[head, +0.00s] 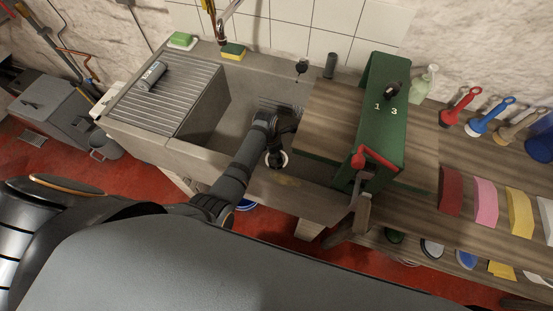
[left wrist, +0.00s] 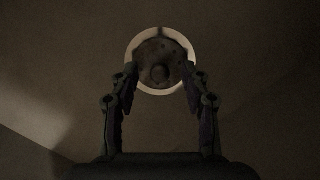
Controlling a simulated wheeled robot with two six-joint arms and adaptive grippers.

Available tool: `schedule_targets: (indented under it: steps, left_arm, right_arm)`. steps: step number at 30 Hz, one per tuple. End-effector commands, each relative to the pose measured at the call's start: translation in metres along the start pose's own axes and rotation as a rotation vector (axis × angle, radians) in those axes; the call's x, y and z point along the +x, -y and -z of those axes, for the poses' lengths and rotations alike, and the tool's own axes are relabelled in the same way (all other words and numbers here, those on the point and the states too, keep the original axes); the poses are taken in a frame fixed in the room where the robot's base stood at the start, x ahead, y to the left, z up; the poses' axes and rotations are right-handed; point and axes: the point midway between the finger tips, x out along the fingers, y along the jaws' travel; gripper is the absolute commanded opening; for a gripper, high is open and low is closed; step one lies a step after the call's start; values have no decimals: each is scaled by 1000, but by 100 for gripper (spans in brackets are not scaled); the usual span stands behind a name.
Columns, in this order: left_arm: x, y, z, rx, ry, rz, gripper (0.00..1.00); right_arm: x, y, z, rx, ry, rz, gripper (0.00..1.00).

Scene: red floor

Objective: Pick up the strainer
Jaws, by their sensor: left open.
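The strainer (left wrist: 160,55) shows in the left wrist view as a dark round disc with a central knob, set inside a pale ring. It lies on the dim floor of the sink (head: 235,110). My left gripper (head: 277,150) reaches down into the sink in the head view, over the pale ring, and hides most of the strainer there. In the left wrist view its two fingers (left wrist: 160,76) are apart, one at each side of the strainer's lower half. I see no grip on it, and the remaining gap in height cannot be judged. My right gripper is not in view.
A ribbed drainboard (head: 170,95) with a grey can (head: 152,76) is left of the basin. A wooden board (head: 335,125) and a green stand (head: 375,125) close off the right. A faucet (head: 225,20) and yellow sponge (head: 233,51) are at the back.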

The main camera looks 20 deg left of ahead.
Motion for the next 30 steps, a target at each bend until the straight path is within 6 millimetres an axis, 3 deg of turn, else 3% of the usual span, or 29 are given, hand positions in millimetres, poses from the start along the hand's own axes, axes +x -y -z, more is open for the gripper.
schedule_targets:
  steps: [5, 16, 25, 30]
  left_arm:
    - [0, 0, 0, 0, 1, -1, 47]
    - [0, 0, 0, 0, 0, -1, 0]
    - [-3, 0, -1, 0, 1, -1, 0]
    - [-32, -1, -6, 0, 4, -4, 0]
  right_arm:
    - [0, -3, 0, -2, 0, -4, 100]
    - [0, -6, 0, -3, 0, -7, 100]
    - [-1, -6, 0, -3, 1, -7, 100]
    - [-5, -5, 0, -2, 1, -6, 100]
